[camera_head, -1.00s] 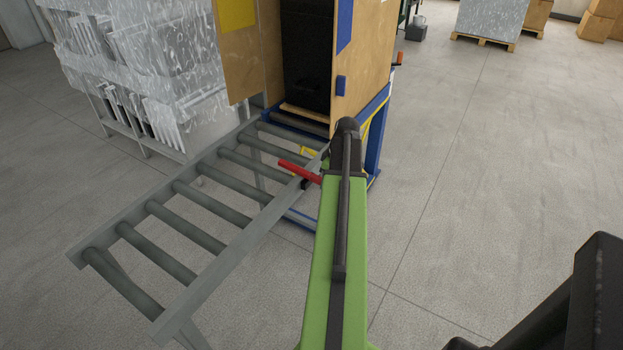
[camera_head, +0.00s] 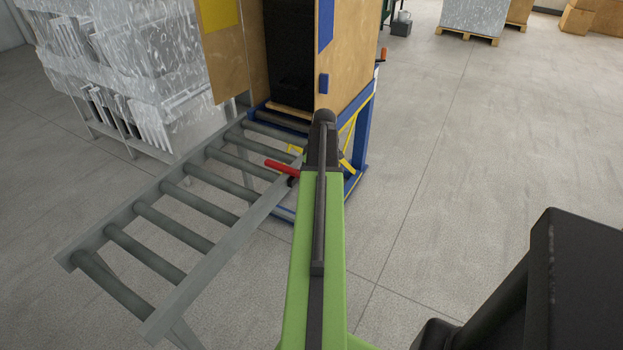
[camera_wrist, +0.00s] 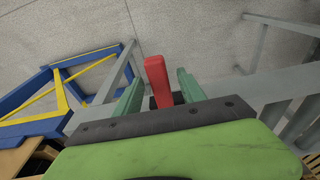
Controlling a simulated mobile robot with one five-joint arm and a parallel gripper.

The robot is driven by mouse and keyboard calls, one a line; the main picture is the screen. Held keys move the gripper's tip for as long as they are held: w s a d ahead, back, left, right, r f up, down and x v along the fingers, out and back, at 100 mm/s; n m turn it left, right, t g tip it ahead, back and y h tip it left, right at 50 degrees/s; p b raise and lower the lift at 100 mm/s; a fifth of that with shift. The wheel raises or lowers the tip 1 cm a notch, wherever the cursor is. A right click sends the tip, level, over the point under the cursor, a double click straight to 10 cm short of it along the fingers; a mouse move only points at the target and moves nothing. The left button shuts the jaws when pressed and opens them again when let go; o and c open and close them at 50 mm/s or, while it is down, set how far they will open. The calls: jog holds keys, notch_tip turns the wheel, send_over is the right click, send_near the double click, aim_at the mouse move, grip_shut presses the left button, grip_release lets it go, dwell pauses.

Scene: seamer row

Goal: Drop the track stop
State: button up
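The track stop appears to be the red lever (camera_head: 281,166) on the near side rail of the roller track (camera_head: 215,262). In the head view it sticks out to the left, just left of my wrist. In the wrist view the red lever (camera_wrist: 157,80) stands between the two green fingers of my gripper (camera_wrist: 160,88). The fingers are apart, with a narrow gap showing on each side of the lever. A dark part shows at the lever's base. In the head view my arm hides the fingers.
A wooden-panelled machine (camera_head: 345,55) on a blue frame (camera_head: 362,140) stands at the track's far end. Wrapped stacks (camera_head: 140,70) stand to the track's left. A yellow bar (camera_wrist: 85,68) on the blue frame is left of my gripper.

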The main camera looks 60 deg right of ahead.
jog(key=shift+r, duration=0.1)
notch_tip(320, 180, up, 17)
jog(key=s+p, duration=0.3)
jog(key=p, duration=1.4)
jog(key=shift+w, duration=0.15)
